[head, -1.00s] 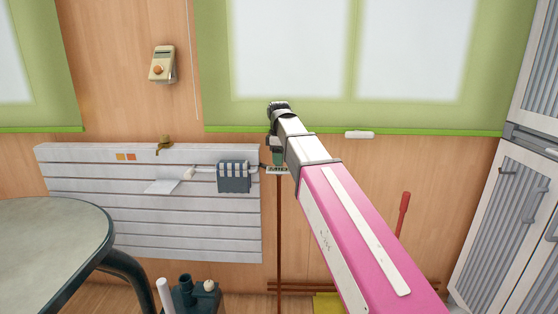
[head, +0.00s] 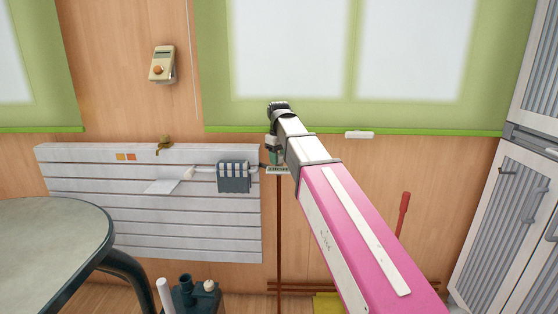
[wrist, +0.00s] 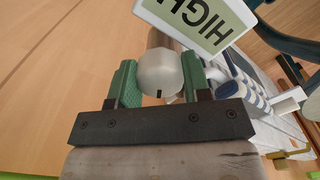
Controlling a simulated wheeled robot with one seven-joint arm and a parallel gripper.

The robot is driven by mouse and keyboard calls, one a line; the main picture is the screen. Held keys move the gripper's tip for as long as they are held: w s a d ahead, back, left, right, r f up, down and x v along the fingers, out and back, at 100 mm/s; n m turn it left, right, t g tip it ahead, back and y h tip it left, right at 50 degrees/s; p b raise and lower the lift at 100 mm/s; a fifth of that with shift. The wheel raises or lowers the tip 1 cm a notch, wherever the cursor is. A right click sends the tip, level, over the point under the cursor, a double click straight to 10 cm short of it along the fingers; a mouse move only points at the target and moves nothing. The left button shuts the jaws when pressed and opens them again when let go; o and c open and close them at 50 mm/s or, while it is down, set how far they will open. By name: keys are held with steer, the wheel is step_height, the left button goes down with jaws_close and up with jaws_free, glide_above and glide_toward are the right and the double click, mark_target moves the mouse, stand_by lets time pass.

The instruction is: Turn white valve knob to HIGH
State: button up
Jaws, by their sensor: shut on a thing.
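The white valve knob (wrist: 160,75) sits between the green pads of my gripper (wrist: 158,82) in the wrist view. My gripper is shut on it, one pad on each side. A short black mark shows on the knob's near edge, towards the bottom of the picture. The HIGH plate (wrist: 198,22) lies just beyond the knob, its word upside down here. In the head view, my gripper (head: 274,156) is small and partly hidden by my arm. The label plate (head: 277,170) shows just below it; the knob cannot be made out there.
A striped cloth (head: 234,176) hangs on the white slatted panel (head: 215,225), left of my gripper. A pipe (head: 279,235) runs down the wall below. A round table (head: 45,240) stands at the left, cabinets (head: 510,200) at the right.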

steer(key=o, duration=0.9)
steer(key=shift+o, duration=0.2)
steer(key=shift+r, duration=2.5)
